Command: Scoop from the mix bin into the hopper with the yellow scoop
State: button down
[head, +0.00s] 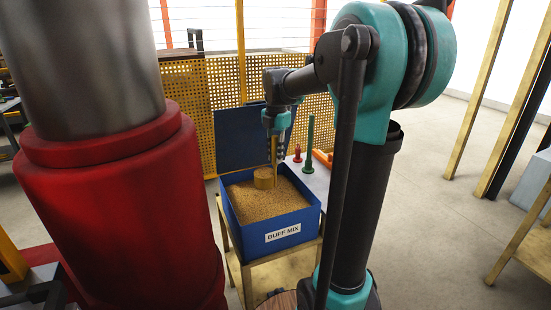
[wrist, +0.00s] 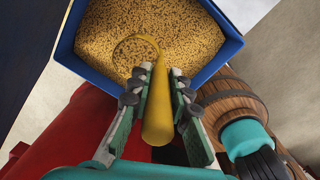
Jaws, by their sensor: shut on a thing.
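The mix bin (head: 255,245) is an open blue box labelled "BUFF MIX", filled with tan grains, on a wooden stand. It also shows in the wrist view (wrist: 72,55). My gripper (head: 275,142) is above it, pointing down. In the wrist view my gripper (wrist: 158,92) is shut on the handle of the yellow scoop (wrist: 157,118). The round cup of the scoop (head: 264,178) is inside the bin, at or just above the grains. The wrist view shows grains within the cup's rim, but I cannot tell whether they are in it or beneath it. I cannot pick out the hopper with certainty.
A large red and steel cylinder (head: 115,190) stands close at the left. A green peg (head: 308,147) and a red peg (head: 297,156) stand on a pale surface behind the bin. A wooden barrel (wrist: 235,100) is beside the bin. Yellow perforated fencing (head: 190,95) is behind.

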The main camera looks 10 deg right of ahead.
jog(key=shift+r, duration=1.15)
jog(key=shift+r, duration=3)
